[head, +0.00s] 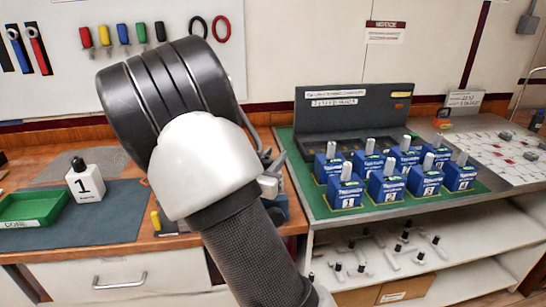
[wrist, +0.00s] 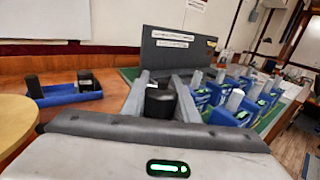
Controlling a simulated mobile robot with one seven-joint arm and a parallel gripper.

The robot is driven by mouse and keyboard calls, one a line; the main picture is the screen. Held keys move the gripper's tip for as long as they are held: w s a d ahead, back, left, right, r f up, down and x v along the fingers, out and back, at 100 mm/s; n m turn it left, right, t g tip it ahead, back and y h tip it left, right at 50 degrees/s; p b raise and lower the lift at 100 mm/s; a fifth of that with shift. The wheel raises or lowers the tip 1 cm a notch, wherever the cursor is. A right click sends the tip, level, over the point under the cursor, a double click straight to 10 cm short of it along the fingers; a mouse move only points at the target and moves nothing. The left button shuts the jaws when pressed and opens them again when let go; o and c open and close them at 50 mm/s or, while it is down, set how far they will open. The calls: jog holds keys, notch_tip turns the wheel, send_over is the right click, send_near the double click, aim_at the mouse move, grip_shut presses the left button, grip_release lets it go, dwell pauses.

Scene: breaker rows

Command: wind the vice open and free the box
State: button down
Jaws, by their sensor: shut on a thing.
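My gripper (wrist: 161,88) is shut on a short black knob-like piece (wrist: 160,101), which sits between its two grey fingers in the wrist view. What the knob belongs to cannot be told. A low blue fixture with two dark upright blocks (wrist: 66,93), perhaps the vice, lies on the wooden bench to the left of the fingers. In the head view my arm covers most of this spot; only a bit of blue (head: 281,206) shows beside it. I cannot make out a box held in the vice.
Several blue numbered breaker boxes (head: 390,188) with grey levers stand on the green mat at right. A dark panel (head: 355,110) stands behind the breakers.

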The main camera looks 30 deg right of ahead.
jog(key=shift+s, duration=0.1)
jog(key=c, duration=1.3)
grip_release()
